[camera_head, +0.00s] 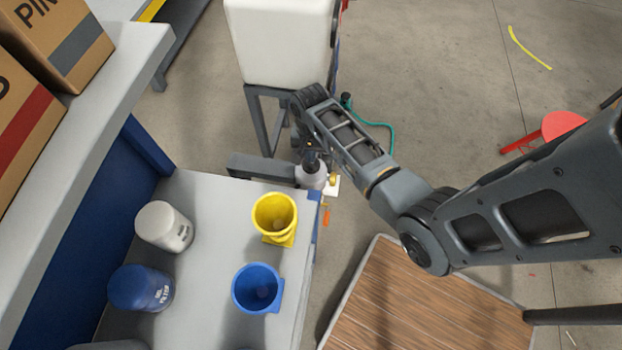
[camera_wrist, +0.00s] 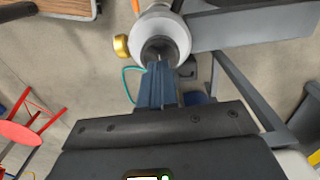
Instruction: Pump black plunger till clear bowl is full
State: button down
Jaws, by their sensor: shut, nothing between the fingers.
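The pump's pale round housing (camera_head: 311,178) stands at the end of a grey beam, with a black plunger (camera_head: 311,160) on top. In the wrist view the housing (camera_wrist: 178,28) is a pale ring around a dark plunger centre (camera_wrist: 157,46), with a brass knob on its left. My gripper (camera_wrist: 160,68) is shut and empty, its fingertips over the near part of the dark centre. I cannot tell whether they touch it. In the head view my wrist hides most of the fingers. I cannot make out a clear bowl or its fill level.
A white tank (camera_head: 280,40) on a grey frame stands behind the pump. A grey bench with a yellow cup (camera_head: 275,218), a blue cup (camera_head: 257,290) and two canisters is at left. A green hose (camera_head: 385,130) and a red stool (camera_head: 562,125) are to the right.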

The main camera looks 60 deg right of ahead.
jog(key=shift+r, duration=2.6)
